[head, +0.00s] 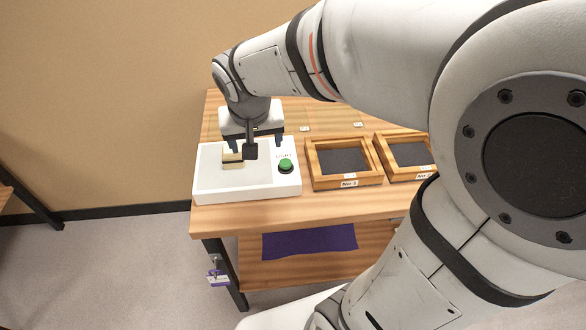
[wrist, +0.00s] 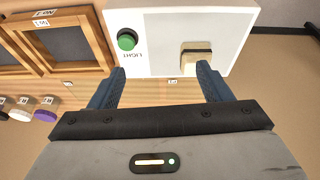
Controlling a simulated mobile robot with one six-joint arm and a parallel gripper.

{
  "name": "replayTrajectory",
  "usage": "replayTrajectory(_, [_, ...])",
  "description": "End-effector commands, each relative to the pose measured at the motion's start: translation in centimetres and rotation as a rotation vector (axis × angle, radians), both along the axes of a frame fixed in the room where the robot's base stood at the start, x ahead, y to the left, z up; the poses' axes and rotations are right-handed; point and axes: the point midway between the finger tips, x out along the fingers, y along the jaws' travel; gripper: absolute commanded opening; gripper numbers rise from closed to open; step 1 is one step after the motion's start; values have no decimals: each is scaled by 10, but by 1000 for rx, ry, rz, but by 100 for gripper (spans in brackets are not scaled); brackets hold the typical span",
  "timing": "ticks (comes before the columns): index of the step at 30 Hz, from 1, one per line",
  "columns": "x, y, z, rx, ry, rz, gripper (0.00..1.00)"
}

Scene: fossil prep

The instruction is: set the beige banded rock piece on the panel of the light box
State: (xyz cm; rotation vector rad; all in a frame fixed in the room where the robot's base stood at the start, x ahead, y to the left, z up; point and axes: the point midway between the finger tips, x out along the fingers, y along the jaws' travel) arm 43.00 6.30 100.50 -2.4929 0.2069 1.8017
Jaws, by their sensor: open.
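The light box (head: 215,184) is a white box with a pale panel and a green button (head: 286,165), at the left of the wooden table; in the wrist view its pale panel (wrist: 165,35) is at the top. The beige rock piece (head: 232,161) rests on the panel; it also shows in the wrist view (wrist: 196,60), near the panel's edge closest to my gripper. My gripper (head: 257,145) is open and empty over the box in the head view. In the wrist view my gripper (wrist: 158,71) has its fingers wide apart, with the rock beyond the right fingertip, apart from it.
Two wooden trays with dark insets, one labelled No 3 (head: 343,182) and another (head: 408,152), stand right of the box. Small label cards (head: 305,129) lie behind. A purple cloth (head: 310,241) lies on the lower shelf. Several round caps (wrist: 45,115) show in the wrist view.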

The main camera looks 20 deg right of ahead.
Motion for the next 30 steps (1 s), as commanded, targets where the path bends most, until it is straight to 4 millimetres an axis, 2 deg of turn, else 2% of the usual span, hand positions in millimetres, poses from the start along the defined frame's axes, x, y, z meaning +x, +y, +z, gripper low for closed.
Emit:
replayTrajectory(1, [-23,-19,2,2,17,8,72])
replayTrajectory(3, [-52,-36,0,8,48,38,72])
replayTrajectory(6, [-88,-51,-5,20,83,81,72])
replayTrajectory(10, [-116,-59,-11,34,106,124,72])
replayTrajectory(13, [-124,-64,-13,39,111,139,72])
replayTrajectory(21, [-124,-64,-12,39,113,143,72])
replayTrajectory(28, [-125,-64,21,36,101,144,72])
replayTrajectory(30, [-126,-64,24,35,99,145,72])
